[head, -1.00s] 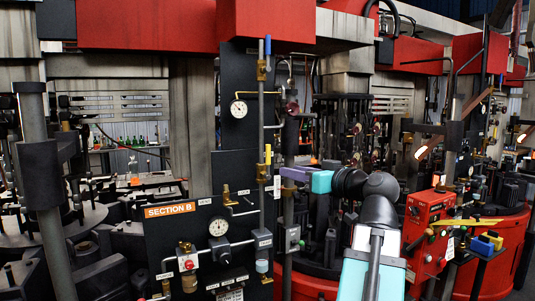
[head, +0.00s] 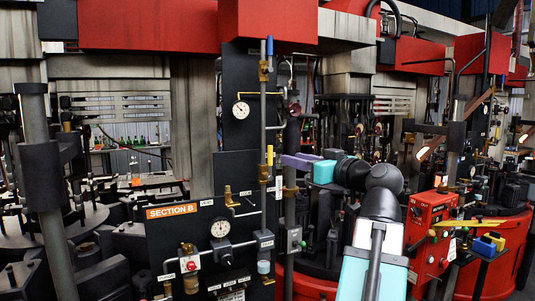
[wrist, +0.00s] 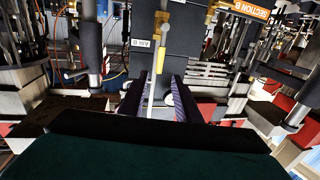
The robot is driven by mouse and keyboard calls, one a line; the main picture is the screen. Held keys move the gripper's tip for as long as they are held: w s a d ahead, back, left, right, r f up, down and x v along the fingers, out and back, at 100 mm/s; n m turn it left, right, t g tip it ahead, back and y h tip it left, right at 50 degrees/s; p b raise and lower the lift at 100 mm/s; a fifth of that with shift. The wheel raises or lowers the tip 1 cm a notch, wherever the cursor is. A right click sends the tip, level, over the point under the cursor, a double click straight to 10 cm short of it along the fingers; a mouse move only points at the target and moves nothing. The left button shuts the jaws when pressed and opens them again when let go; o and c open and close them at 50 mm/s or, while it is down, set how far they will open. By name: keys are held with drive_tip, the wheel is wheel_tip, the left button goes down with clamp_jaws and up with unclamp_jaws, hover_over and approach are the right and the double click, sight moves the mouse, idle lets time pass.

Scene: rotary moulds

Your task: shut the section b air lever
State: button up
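In the wrist view the yellow lever (wrist: 161,52) shows ahead, beside a white "AIR B" tag (wrist: 140,42). My gripper (head: 284,159) has purple fingers and points left at the lever from the right. In the wrist view my gripper (wrist: 162,77) is open, its fingers apart on either side of a pale upright strip. I cannot tell whether a finger touches the lever.
A dark panel with the orange "SECTION B" sign (head: 173,211) carries a gauge (head: 220,228), valves and fittings below left. A blue handle (head: 269,46) is higher on the same pipe. A red control box (head: 430,232) stands right of my arm. Pipes crowd around the lever.

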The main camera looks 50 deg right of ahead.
sight(269, 153)
drive_tip(key=w+p, duration=0.1)
drive_tip(key=w, duration=0.3)
drive_tip(key=w+d+p, duration=0.1)
drive_tip(key=w, duration=0.3)
drive_tip(key=w+d+p, duration=0.1)
drive_tip(key=w, duration=0.3)
drive_tip(key=shift+w+d, duration=0.1)
drive_tip(key=shift+d, duration=0.05)
